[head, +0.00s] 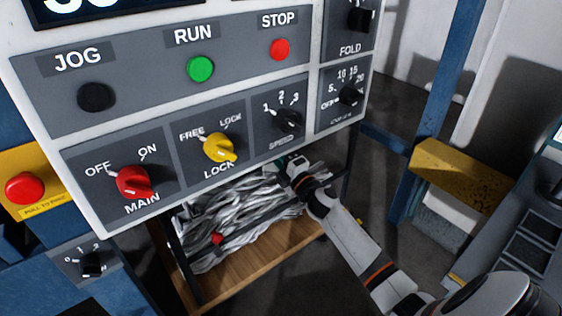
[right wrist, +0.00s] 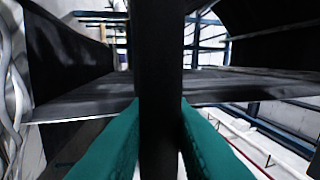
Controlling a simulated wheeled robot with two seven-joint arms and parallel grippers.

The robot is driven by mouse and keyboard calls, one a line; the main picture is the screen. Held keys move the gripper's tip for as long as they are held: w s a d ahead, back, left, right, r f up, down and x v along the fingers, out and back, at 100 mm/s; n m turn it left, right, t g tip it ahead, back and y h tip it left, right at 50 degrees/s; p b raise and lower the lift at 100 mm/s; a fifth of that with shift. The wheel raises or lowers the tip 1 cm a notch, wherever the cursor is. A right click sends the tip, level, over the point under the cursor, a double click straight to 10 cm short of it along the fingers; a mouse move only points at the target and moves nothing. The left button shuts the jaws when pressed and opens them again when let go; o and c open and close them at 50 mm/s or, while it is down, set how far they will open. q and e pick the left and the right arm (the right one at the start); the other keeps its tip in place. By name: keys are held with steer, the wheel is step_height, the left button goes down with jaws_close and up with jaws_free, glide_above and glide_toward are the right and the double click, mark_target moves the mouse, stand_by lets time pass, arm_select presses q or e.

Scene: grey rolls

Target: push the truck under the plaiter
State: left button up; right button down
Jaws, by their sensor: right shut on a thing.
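The truck (head: 262,266) shows in the head view below and behind the control panel. It has a wooden bottom and dark bars, and a heap of crumpled grey-white cloth (head: 240,205) lies in it. My right gripper (head: 286,163) is at the truck's far upper side, partly hidden under the panel's lower edge. In the right wrist view its teal fingers (right wrist: 160,145) are shut on a dark upright bar (right wrist: 160,75), apparently part of the truck. The panel hides part of the truck. I cannot make out the plaiter for sure. My left gripper is not in view.
The control panel (head: 225,110) with buttons and knobs fills the upper left of the head view. A blue post (head: 447,75) and a yellow block (head: 460,172) stand to the right. Grey machinery (head: 520,235) is at the right edge. Dark floor shows between truck and post.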

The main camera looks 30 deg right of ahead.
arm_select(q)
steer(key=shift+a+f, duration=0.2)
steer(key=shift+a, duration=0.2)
arm_select(e)
steer(key=shift+x, duration=0.85)
steer(key=shift+f, duration=0.2)
steer(key=c, duration=1.5)
jaws_free()
steer(key=shift+o, duration=0.8)
steer(key=shift+w, duration=0.15)
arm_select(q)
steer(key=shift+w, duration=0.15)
